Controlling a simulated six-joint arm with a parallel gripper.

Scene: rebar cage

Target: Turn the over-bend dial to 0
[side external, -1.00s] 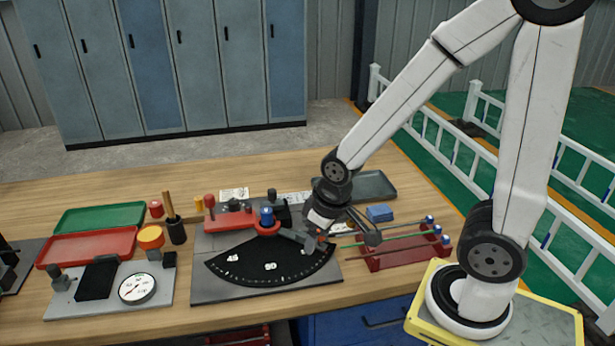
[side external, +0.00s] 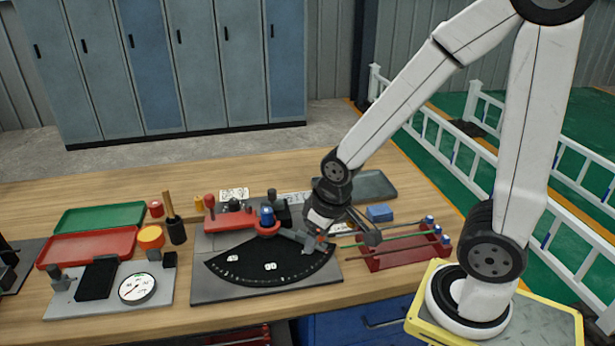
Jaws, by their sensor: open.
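No label in the side external view names the over-bend dial. A round white dial with a dark rim and a needle (side external: 138,288) lies on the grey plate at the front left; its reading is too small to tell. An orange round knob (side external: 150,237) stands behind it. My gripper (side external: 340,242) is open, low over the right edge of the black fan-shaped scale (side external: 268,266) of the bender, well to the right of both. Nothing shows clearly held between its fingers. The fan scale carries white numbers that are blurred.
The bender's red arm (side external: 232,222) and blue-topped post (side external: 267,216) stand behind the scale. A red rack (side external: 405,258) with rods is at the right, near a blue block (side external: 380,213). Red (side external: 92,248) and green trays (side external: 102,216) and a dark holder with a wooden handle (side external: 175,228) are at the left.

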